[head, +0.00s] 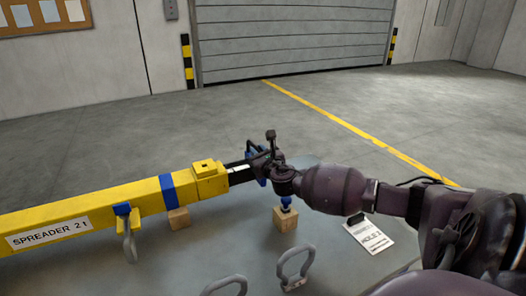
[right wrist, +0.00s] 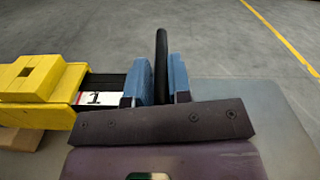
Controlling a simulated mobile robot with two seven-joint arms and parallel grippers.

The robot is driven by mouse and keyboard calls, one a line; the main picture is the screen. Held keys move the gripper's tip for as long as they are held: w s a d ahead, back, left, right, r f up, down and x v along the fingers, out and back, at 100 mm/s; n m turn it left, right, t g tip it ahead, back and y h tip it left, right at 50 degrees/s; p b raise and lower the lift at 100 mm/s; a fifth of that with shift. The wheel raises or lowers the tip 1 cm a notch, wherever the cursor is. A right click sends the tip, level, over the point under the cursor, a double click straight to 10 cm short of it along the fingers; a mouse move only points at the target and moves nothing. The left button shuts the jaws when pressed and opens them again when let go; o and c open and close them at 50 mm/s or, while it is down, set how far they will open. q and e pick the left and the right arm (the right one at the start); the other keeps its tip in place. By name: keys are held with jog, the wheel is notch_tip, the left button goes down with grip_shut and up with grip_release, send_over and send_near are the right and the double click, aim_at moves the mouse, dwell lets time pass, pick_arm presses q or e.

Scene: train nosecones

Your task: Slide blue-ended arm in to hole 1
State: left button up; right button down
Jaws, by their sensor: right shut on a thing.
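A black arm (head: 238,172) with a white label sticks out of the beam's open end. In the right wrist view the black arm (right wrist: 105,82) shows a "1" on its label, partly inside the yellow end (right wrist: 50,85). My right gripper (head: 262,167) is at the arm's outer end. Its two blue-grey jaws (right wrist: 162,85) are shut on an upright black plate or ring there. The arm's tip is mostly hidden. My left gripper is not in view.
Wooden blocks (head: 285,219) stand on the grey table, one under a blue fitting. A printed card (head: 370,235) lies to the right. Table space between them is clear.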

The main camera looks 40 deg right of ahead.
jog(key=c, duration=1.1)
grip_release()
jog(key=shift+a, duration=0.25)
jog(key=shift+d, duration=0.1)
jog(key=shift+s, duration=0.25)
jog(key=p+v, duration=0.1)
jog(key=v, duration=0.9)
jog(key=shift+s+r+p, duration=0.1)
jog(key=shift+p, duration=0.25)
